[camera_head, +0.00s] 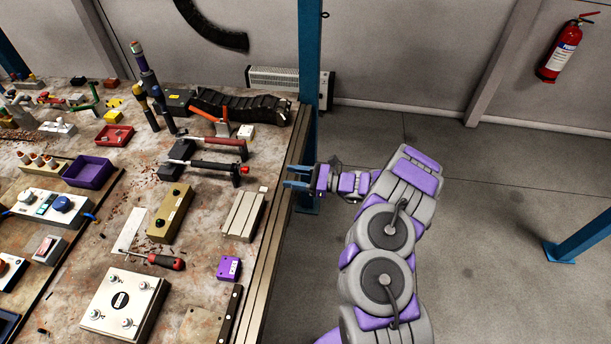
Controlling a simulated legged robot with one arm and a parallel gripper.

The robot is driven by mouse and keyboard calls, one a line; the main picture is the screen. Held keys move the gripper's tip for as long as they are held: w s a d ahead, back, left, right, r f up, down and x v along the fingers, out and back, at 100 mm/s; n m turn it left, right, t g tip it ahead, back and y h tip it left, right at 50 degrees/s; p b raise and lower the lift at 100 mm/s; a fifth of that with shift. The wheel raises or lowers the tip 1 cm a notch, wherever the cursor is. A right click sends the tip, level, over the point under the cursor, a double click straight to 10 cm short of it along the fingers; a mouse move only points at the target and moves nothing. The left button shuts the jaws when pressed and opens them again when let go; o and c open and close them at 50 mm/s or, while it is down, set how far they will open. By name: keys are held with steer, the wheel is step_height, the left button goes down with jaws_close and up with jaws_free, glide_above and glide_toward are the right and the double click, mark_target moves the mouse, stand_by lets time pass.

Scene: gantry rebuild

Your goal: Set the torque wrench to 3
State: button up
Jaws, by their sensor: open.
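A long tool with a black handle and a red end (212,165) lies on dark supports near the back right of the bench. It may be the torque wrench, but I cannot be sure, and no setting can be read on it. A dark upright tool with a coloured top (146,72) stands behind it to the left. My gripper (291,177) is open and empty at the bench's right edge, fingers pointing left towards the long tool. A clear gap lies between them.
A blue post (309,60) stands close behind my gripper.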

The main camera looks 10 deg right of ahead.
steer(key=v, duration=0.3)
steer(key=shift+s+d, duration=0.1)
steer(key=shift+d, duration=0.2)
steer(key=s+a+r+n+g, duration=0.3)
steer(key=a+r+n, duration=0.15)
steer(key=r, duration=0.25)
steer(key=s+a+r+n+g, duration=0.3)
steer(key=s+a+r+g, duration=0.1)
steer(key=a+r, duration=0.2)
steer(key=s+a+r+n+g+h, duration=0.2)
steer(key=s+r+n, duration=0.2)
steer(key=s, duration=0.3)
steer(key=s+a+r+n+g+h, duration=0.2)
steer(key=s+r+n, duration=0.15)
steer(key=s, duration=0.35)
steer(key=s+d+n+t+h, duration=0.1)
steer(key=s+d+n+h, duration=0.2)
steer(key=s+d+h, duration=0.3)
steer(key=s+d+r+n+t+h, duration=0.1)
steer(key=s+d+n+h, duration=0.2)
steer(key=s+d+h, duration=0.3)
steer(key=s+d, duration=0.4)
steer(key=s, duration=0.6)
steer(key=shift+s+r+n+t+h, duration=0.2)
steer(key=shift+r+n+t+h, duration=0.1)
steer(key=shift+t+h, duration=0.1)
